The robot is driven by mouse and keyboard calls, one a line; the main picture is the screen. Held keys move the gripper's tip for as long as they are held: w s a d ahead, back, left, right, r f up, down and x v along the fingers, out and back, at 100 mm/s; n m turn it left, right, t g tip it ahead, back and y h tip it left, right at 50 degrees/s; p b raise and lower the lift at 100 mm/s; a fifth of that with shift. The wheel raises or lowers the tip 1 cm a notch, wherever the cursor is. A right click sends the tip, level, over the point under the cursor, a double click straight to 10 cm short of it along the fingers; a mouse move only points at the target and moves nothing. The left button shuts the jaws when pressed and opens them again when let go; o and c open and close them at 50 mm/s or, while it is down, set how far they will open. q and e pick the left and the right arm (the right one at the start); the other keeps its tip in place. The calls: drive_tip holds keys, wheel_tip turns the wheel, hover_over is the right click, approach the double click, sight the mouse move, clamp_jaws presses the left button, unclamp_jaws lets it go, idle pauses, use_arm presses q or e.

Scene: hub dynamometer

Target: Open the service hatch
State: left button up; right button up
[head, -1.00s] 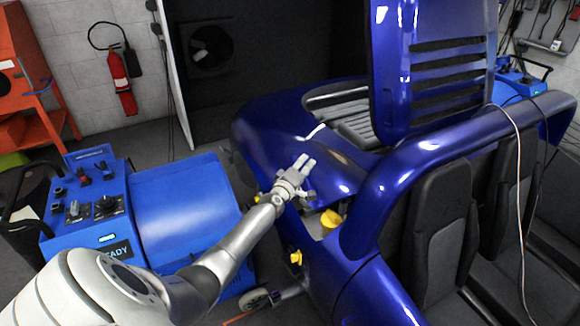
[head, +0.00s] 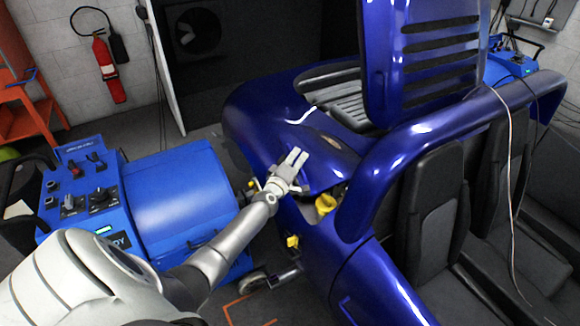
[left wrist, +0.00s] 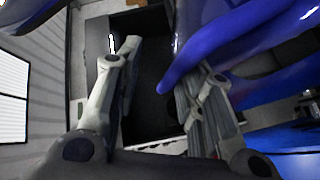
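The blue car body (head: 262,112) fills the middle of the head view. A dark opening in its side has a yellow cap (head: 325,204) in it; I take the blue panel edge over this opening to be the service hatch (head: 322,180), but its outline is unclear. My left gripper (head: 293,158) is at this panel, left of the yellow cap. In the left wrist view its fingers (left wrist: 165,85) are wide apart, with a blue panel edge (left wrist: 195,55) close to the right finger. I cannot tell whether they touch. My right gripper is not in view.
A louvred blue cover (head: 425,60) stands raised behind the opening. Black seats (head: 430,215) are at the right. A blue machine with a control panel (head: 180,195) stands left of the car, under my left arm. A red extinguisher (head: 108,68) hangs on the wall.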

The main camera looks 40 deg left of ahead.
use_arm(q)
drive_tip(key=s+d+r+p, duration=0.3)
drive_tip(key=s+d+p, duration=0.1)
drive_tip(key=s, duration=0.4)
drive_tip(key=shift+s+r+p, duration=0.4)
drive_tip(key=shift+p, duration=0.35)
idle(0.7)
